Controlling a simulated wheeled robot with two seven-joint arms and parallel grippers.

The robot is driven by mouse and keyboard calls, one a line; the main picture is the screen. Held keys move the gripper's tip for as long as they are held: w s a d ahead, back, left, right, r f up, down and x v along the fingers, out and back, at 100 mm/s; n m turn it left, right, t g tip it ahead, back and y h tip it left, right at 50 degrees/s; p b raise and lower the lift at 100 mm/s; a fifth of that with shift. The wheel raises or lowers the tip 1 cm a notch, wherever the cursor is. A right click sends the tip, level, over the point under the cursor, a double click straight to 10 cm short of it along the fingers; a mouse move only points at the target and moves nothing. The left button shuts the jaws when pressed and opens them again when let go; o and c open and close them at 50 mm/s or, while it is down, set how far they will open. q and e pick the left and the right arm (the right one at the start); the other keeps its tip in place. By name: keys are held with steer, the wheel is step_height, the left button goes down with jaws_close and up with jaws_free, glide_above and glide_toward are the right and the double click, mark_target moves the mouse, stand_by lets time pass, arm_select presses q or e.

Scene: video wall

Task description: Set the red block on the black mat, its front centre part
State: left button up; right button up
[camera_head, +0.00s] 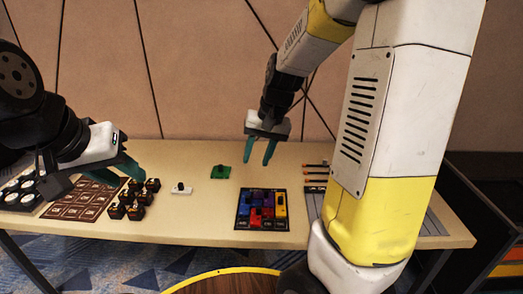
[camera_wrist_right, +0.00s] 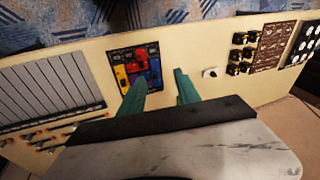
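The black mat (camera_head: 241,221) lies on the table and holds purple, blue, yellow and red pieces. The red block (camera_head: 256,217) sits on it, towards the front and about the middle; it also shows in the right wrist view (camera_wrist_right: 140,62), among blue and yellow pieces. My right gripper (camera_head: 258,157) is open and empty, above the table's back part and behind the mat. In the right wrist view its two teal fingers (camera_wrist_right: 162,76) are apart, with nothing between them. My left gripper (camera_head: 130,172) is over the left of the table; its finger opening is unclear.
A green block (camera_head: 220,172) and a white block (camera_head: 181,188) with dark knobs stand left of the mat. Several dark cubes (camera_head: 135,197) and a brown board (camera_head: 80,204) are further left. A grey slatted panel (camera_wrist_right: 52,88) lies beyond the mat's other side.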

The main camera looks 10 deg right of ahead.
steer(key=s+r+n+t, duration=0.1)
steer(key=s+r+t, duration=0.1)
steer(key=s+r, duration=0.3)
steer(key=s+r+n+t, duration=0.1)
steer(key=s+r, duration=0.4)
steer(key=s, duration=0.6)
steer(key=shift+s+r+n+t, duration=0.15)
steer(key=shift+n+t, duration=0.15)
steer(key=shift+t, duration=0.2)
